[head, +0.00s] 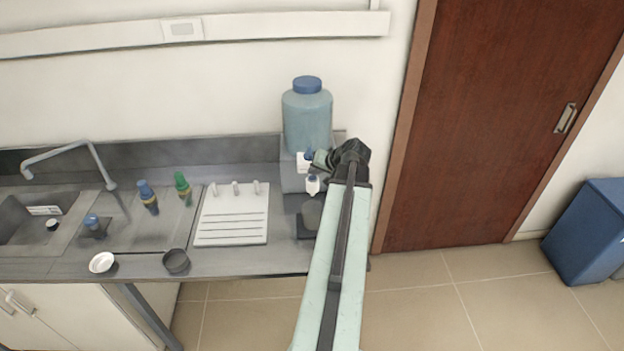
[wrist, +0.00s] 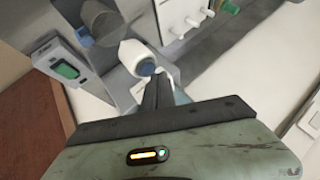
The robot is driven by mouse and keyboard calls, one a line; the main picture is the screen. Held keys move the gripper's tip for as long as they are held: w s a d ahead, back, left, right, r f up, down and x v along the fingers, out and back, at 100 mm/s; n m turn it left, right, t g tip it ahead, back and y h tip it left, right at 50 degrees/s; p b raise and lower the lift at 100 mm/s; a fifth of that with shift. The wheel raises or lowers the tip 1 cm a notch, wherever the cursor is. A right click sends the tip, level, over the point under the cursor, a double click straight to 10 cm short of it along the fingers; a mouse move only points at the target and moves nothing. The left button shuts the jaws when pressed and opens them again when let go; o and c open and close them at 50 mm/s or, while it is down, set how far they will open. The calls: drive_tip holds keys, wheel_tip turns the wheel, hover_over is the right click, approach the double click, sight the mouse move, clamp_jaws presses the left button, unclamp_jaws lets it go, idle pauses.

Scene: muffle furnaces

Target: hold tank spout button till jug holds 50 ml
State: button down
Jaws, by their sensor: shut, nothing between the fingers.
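The tank (head: 307,122) is a translucent blue vessel with a blue cap, raised on a grey stand at the back right of the counter. Its white spout (wrist: 132,54) has a blue button (wrist: 146,68) at the end. The jug (wrist: 102,22) is clear and stands on a scale (wrist: 68,74) with a lit green display, too small to read. In the head view the jug (head: 311,215) is below the spout, partly hidden by my arm. My gripper (wrist: 159,80) is shut and empty, its tips close to the button; I cannot tell whether they touch.
A white rack board (head: 232,228) with pegs lies left of the stand. A blue-topped bottle (head: 148,198) and a green-topped bottle (head: 183,190) stand further left, near the sink (head: 40,210). A white dish (head: 102,262) and dark dish (head: 176,261) sit at the front edge.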

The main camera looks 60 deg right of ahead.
sight(315, 178)
drive_tip(key=shift+f+b, duration=0.5)
idle(0.3)
drive_tip(key=shift+r, duration=0.15)
idle(2.1)
drive_tip(key=shift+r+p, duration=0.8)
drive_tip(key=shift+p, duration=0.15)
wheel_tip(315, 178, up, 5)
drive_tip(key=p, duration=0.5)
drive_tip(key=shift+r, duration=0.1)
